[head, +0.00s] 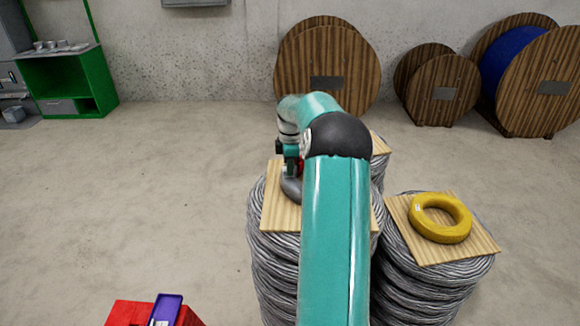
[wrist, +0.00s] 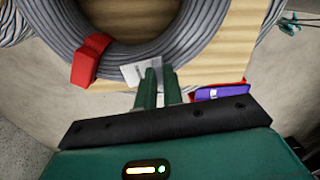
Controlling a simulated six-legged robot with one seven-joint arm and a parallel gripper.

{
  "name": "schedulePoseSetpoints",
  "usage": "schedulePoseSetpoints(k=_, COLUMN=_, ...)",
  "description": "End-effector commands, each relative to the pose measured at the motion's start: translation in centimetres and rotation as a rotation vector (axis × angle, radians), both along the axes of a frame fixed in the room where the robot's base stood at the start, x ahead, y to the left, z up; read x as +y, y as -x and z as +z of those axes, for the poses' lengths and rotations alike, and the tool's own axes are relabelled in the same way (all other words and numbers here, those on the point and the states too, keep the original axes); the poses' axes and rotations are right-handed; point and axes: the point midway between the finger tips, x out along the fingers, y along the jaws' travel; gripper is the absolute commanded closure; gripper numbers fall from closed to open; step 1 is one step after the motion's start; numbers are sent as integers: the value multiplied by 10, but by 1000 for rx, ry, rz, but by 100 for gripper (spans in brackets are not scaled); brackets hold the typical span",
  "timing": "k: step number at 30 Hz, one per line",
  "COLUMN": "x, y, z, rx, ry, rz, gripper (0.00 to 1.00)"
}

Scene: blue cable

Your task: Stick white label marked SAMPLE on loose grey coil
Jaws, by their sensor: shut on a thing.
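The loose grey coil (wrist: 200,25) lies on a wooden board on top of a cable stack, with a red piece (wrist: 92,58) across its left side in the wrist view. In the head view only a small part of the coil (head: 291,188) shows past my arm. The white label (wrist: 138,72) is at my fingertips, over the coil's near edge. Its marking is too small to read. My gripper (wrist: 158,75) is shut on the label. I cannot tell whether the label touches the coil. In the head view my arm hides most of the gripper.
A yellow coil (head: 441,217) lies on a board on the right-hand stack. A red box (head: 125,313) with a purple item (head: 166,309) is at the lower left. Large wooden reels (head: 327,70) stand by the back wall, and a green bench (head: 75,85) at far left.

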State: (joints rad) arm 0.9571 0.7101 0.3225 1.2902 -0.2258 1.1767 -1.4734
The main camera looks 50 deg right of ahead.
Motion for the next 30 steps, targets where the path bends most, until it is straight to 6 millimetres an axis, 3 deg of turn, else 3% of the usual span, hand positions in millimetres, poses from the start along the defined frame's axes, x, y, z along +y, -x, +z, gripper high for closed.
schedulePoseSetpoints(k=30, x=0, y=0, z=-5, rx=1, ry=-1, rz=0, gripper=100)
